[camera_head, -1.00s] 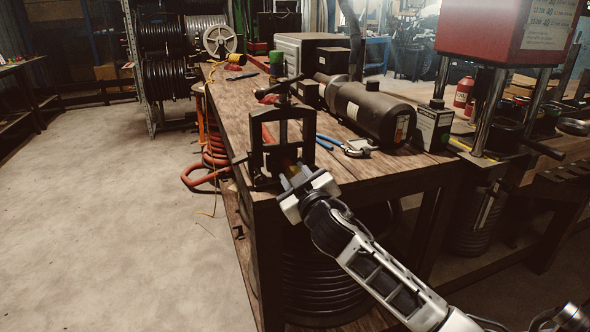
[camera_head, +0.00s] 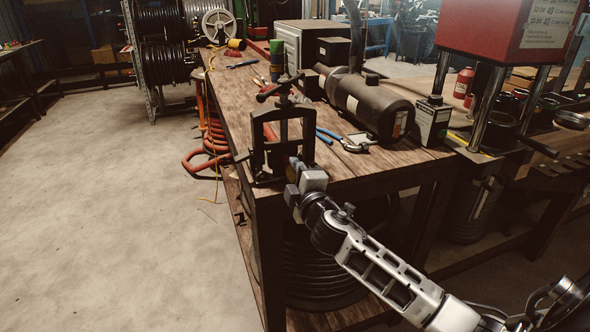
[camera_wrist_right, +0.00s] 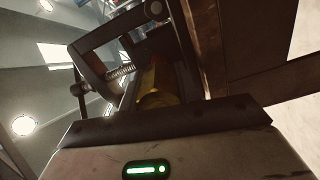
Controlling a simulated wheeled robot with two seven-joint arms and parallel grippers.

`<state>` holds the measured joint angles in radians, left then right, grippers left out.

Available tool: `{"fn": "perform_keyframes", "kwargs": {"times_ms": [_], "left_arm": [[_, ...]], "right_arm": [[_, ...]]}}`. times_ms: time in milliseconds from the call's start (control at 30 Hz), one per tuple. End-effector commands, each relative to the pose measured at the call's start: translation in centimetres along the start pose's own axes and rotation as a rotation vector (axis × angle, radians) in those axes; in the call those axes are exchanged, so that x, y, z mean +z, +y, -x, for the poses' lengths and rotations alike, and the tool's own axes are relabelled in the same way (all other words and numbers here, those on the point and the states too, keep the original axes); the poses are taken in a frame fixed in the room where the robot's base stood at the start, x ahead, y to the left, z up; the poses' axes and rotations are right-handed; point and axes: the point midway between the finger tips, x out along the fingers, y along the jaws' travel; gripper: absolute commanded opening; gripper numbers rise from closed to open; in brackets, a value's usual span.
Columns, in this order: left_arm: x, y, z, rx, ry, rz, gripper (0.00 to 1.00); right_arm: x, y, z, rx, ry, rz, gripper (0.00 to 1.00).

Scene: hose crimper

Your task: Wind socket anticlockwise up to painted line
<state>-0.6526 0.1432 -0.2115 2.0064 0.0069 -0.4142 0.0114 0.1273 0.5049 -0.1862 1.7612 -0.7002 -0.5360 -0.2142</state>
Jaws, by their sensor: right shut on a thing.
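A dark screw-type vice or clamp frame (camera_head: 258,160) stands on the near corner of the wooden bench. My right gripper (camera_head: 294,168) reaches up from the lower right to its front and is shut on the socket. The socket is mostly hidden in the head view. In the right wrist view a brass-coloured cylinder, the socket (camera_wrist_right: 158,92), shows beyond the gripper's pale body, within the dark frame. I cannot make out the painted line or the hose in either view. My left gripper is not in view.
The floor at left is clear.

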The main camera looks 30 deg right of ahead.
Motion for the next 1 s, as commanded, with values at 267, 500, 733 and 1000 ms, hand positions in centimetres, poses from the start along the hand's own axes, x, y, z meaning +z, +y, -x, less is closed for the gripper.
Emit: {"fn": "perform_keyframes", "kwargs": {"times_ms": [267, 500, 733, 1000], "left_arm": [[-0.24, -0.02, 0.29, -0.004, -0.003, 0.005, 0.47], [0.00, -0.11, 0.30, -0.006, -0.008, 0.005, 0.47], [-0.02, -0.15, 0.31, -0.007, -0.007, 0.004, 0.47], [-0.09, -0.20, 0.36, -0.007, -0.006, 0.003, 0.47]], "right_arm": [[-0.04, -0.26, 0.13, -0.006, 0.001, 0.140, 0.10], [-0.04, -0.39, 0.15, -0.007, 0.001, 0.189, 0.10], [-0.05, -0.47, 0.16, -0.008, 0.002, 0.196, 0.10], [-0.05, -0.52, 0.18, -0.009, 0.002, 0.195, 0.52]]}}
